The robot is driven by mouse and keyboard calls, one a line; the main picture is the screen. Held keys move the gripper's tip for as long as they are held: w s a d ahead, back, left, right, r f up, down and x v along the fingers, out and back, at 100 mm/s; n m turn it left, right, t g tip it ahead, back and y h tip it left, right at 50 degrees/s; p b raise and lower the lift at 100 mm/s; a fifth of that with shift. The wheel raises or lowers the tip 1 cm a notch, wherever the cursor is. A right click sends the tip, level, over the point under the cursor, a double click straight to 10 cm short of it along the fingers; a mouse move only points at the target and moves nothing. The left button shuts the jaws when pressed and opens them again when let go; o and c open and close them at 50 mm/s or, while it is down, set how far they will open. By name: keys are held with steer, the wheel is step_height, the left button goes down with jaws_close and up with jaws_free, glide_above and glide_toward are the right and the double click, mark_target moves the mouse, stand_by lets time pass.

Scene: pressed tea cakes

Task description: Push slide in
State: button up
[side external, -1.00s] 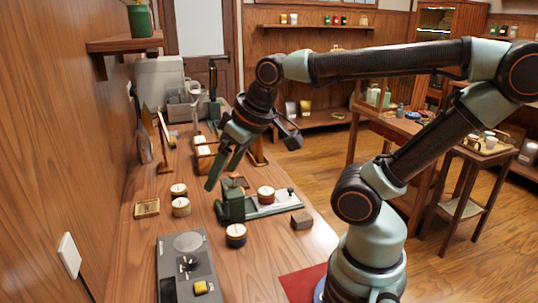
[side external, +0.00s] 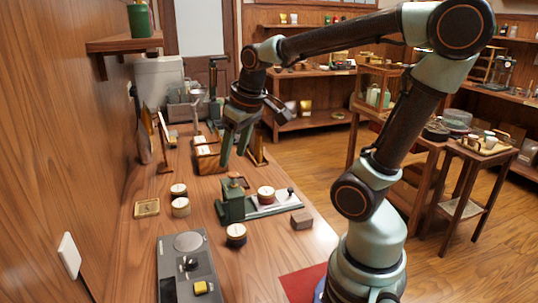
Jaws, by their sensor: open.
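A green press (side external: 231,203) stands on the wooden bench. A pale metal slide (side external: 272,206) runs out from its right side, with a small dark knob (side external: 290,190) at the outer end. A round tea cake (side external: 266,194) with a pale top sits on the slide, outside the press body. My gripper (side external: 233,163) is open and empty, its fingers pointing down above and behind the press. It appears apart from the press and the slide. The inside of the press is hidden.
Round tins (side external: 180,207) stand left of the press, and another tin (side external: 236,235) stands in front. A brown block (side external: 302,220) lies right of the slide. A grey scale (side external: 186,265) is nearer the camera. A wooden rack (side external: 207,157) stands behind.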

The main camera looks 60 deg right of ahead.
steer(key=d+f+m+g, duration=0.3)
steer(key=d+f, duration=0.1)
steer(key=d, duration=1.1)
steer(key=m+y, duration=0.1)
glide_toward(291, 188)
steer(key=shift+g, duration=0.4)
steer(key=f, duration=0.8)
steer(key=shift+w, duration=0.35)
jaws_close()
